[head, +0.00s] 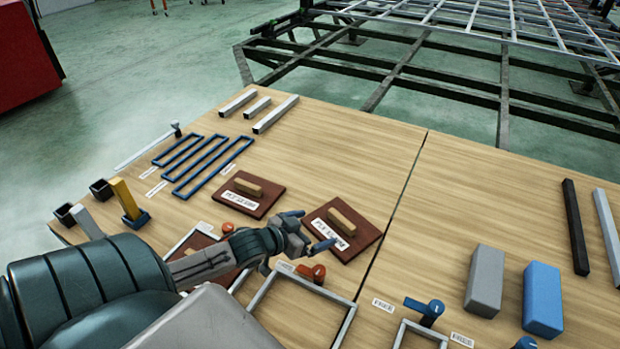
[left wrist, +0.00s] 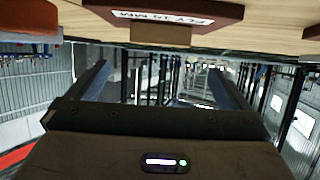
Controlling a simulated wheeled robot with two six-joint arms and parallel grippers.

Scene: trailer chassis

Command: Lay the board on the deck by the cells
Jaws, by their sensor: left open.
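Brown-red boards with wooden grip blocks and white labels lie flat on the wooden table. One board (head: 268,203) is left of the middle; another board (head: 364,241) is right of it. A third brown board (head: 205,277) is mostly hidden by my left arm. My left gripper (head: 306,229) is open and empty, with its blue fingertips close to the second board's left edge. In the left wrist view a labelled board (left wrist: 110,9) and its grip block (left wrist: 160,35) show at the top, apart from the open fingers. I cannot tell for sure which things are the cells.
A grey block (head: 485,280) and a blue block (head: 542,300) stand at right. Blue frames (head: 205,165), metal bars (head: 275,114) and a grey frame (head: 310,290) lie on the table. The dark trailer chassis (head: 400,80) stands behind. The table's middle right is clear.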

